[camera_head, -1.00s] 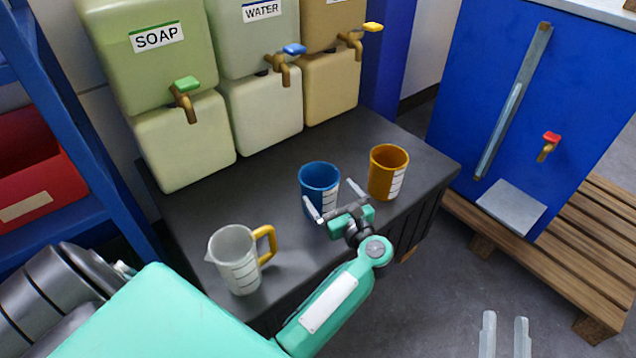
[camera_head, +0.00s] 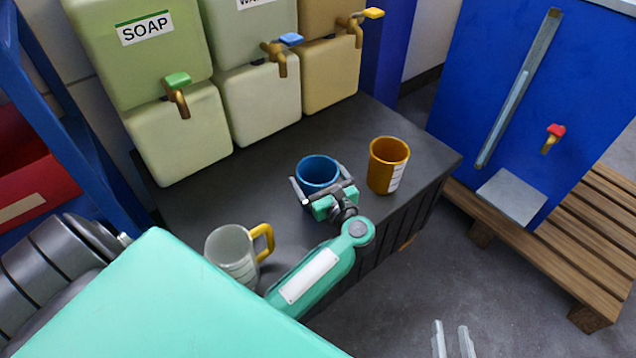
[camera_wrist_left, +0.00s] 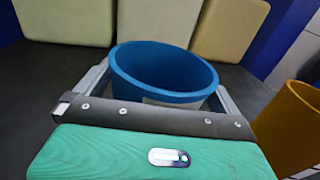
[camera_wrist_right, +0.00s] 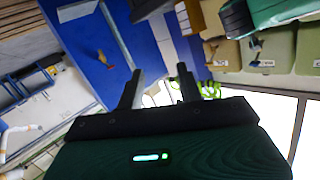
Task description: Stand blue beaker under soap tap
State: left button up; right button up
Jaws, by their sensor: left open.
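The blue beaker (camera_head: 318,170) stands upright on the dark bench top. My left gripper (camera_head: 319,188) is open with a finger on either side of the beaker; it also shows in the left wrist view (camera_wrist_left: 160,92), where the beaker's rim (camera_wrist_left: 165,72) sits between the fingers. I cannot tell whether the fingers touch it. The soap tap (camera_head: 178,98), brass with a green handle, is on the soap container (camera_head: 150,60) at the back left. My right gripper (camera_head: 453,340) is at the bottom of the head view, empty, with its fingers apart.
An orange beaker (camera_head: 387,166) stands just right of the blue one. A clear jug with a yellow handle (camera_head: 232,254) stands at the front left, partly behind my arm. Bench top (camera_head: 240,180) below the soap and water taps is clear.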

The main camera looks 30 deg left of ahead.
pick_arm(q)
jog(key=shift+c, duration=0.4)
jog(key=c, duration=0.7)
jog(key=shift+c, duration=1.2)
jog(key=shift+r, duration=0.15)
